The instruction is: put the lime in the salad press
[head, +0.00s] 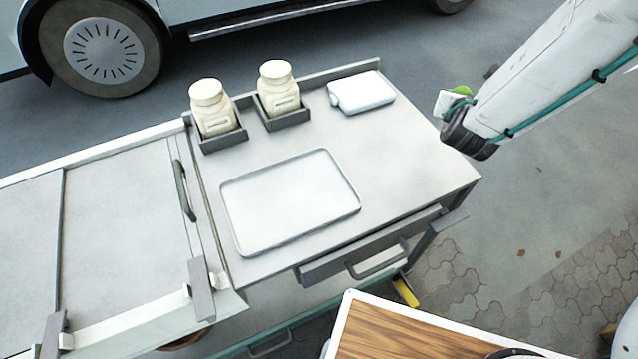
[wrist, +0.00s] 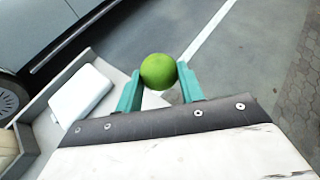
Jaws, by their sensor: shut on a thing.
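The lime (wrist: 158,71) is round and green. It sits between the teal fingers of my gripper (wrist: 160,85), which is shut on it. In the head view the lime (head: 462,90) shows partly behind my gripper (head: 453,102), held in the air off the right back side of the metal table. No thing is plainly marked as the salad press. At the left is a grey metal unit (head: 115,200) with flat panels and a dark bar handle (head: 184,190). I cannot tell whether this is the press; its inside is hidden.
The metal table (head: 410,150) holds a shallow tray (head: 290,200), two cream jars (head: 212,108) (head: 279,88) in grey holders and a white box (head: 362,92). A drawer front (head: 370,246) with a handle is below. A wooden top (head: 400,335) is nearest. A vehicle stands behind.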

